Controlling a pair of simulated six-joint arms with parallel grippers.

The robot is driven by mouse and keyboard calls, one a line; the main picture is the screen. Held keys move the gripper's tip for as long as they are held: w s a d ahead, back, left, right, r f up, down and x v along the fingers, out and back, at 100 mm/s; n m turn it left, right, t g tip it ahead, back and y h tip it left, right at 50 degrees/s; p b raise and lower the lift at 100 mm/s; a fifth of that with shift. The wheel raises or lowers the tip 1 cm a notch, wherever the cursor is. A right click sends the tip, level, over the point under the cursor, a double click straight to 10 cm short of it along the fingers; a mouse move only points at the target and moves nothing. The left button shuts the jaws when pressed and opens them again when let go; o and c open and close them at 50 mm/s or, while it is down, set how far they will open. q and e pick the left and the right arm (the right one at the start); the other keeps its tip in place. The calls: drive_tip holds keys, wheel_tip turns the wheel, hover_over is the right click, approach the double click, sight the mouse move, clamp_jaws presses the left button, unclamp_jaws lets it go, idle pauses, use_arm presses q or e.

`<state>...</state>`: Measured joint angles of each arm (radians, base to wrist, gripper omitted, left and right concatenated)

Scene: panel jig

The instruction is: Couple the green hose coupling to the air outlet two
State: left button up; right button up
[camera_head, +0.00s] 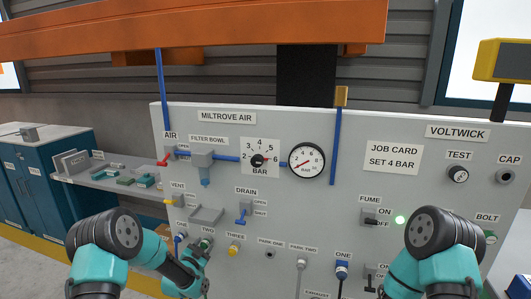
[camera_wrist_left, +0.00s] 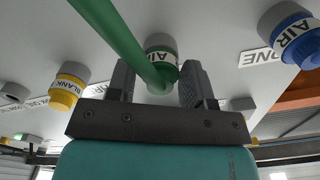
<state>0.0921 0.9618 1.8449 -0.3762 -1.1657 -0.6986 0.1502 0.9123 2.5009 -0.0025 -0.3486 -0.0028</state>
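The green hose coupling (camera_wrist_left: 161,72), with a white band marked AIR, sits between the fingertips of my left gripper (camera_wrist_left: 156,82) in the left wrist view. Its green hose (camera_wrist_left: 118,32) runs from it to the upper left. The coupling's far end meets a grey fitting on the panel; whether it is fully seated I cannot tell. The fingers stand apart on both sides of it, with a gap visible at the left. My right gripper is out of view.
A blue coupling (camera_wrist_left: 292,32) is at outlet ONE and a yellow blank (camera_wrist_left: 68,88) at outlet THREE, on either side. A white coupling (camera_head: 301,263) hangs at PARK TWO; the PARK ONE hole (camera_head: 269,254) is bare. A drain valve (camera_head: 243,212) sits above.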

use_arm(q)
clamp_jaws()
drive_tip(key=shift+w+r, duration=0.1)
drive_tip(key=shift+w, duration=0.1)
idle(0.7)
